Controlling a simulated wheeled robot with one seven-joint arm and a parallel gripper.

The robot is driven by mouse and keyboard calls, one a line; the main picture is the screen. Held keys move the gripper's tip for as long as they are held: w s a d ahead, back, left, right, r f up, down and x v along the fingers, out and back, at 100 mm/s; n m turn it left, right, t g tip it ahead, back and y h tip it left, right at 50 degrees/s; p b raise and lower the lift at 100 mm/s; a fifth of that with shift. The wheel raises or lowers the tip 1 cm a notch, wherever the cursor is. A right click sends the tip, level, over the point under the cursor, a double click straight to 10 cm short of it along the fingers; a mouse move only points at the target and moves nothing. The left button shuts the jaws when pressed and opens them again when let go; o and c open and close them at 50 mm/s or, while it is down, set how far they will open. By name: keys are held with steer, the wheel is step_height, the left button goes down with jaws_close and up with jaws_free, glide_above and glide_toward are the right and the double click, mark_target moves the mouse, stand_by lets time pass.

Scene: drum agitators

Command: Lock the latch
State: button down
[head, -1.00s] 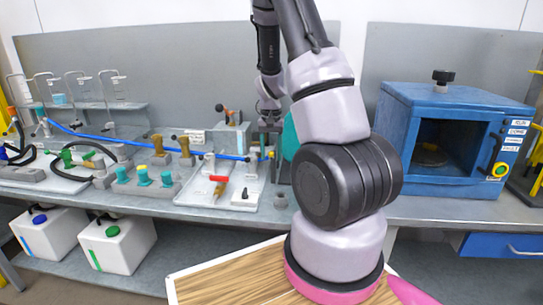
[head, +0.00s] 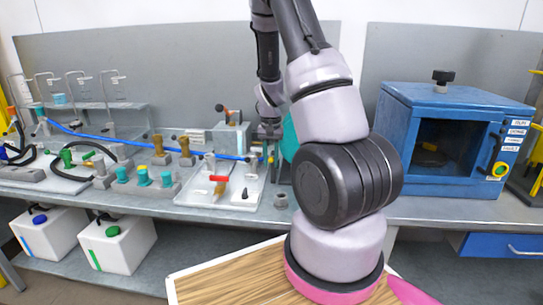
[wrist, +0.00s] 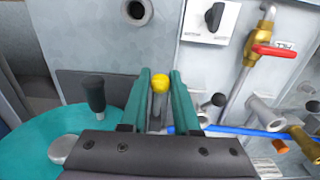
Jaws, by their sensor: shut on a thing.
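The latch, a grey pin with a round yellow knob (wrist: 160,85), stands between my two teal fingers in the wrist view. My gripper (wrist: 161,92) is shut on it, with one finger on each side. A teal drum (wrist: 75,135) with an upright black handle (wrist: 94,93) lies just left of the fingers; part of it is hidden by the gripper body. In the head view my gripper (head: 268,131) is at the back of the bench, left of the teal drum (head: 290,138), and is too small to show the latch clearly.
A brass valve with a red handle (wrist: 274,50) and a black-knobbed switch plate (wrist: 212,20) are at the right in the wrist view. A blue hose (wrist: 235,130) runs close right of the fingers. A blue oven (head: 450,140) stands right on the bench.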

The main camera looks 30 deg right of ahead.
steer(key=shift+s+a+f, duration=0.1)
steer(key=shift+s+f, duration=0.05)
steer(key=shift+f, duration=0.15)
steer(key=shift+f, duration=1.65)
steer(key=shift+w+d+f, duration=0.15)
steer(key=shift+w+f, duration=0.1)
steer(key=shift+f, duration=0.3)
steer(key=shift+w+d+f, duration=0.15)
steer(key=shift+w+f, duration=0.05)
steer(key=shift+f, duration=0.3)
steer(key=c, duration=0.6)
jaws_free()
steer(key=shift+c, duration=0.2)
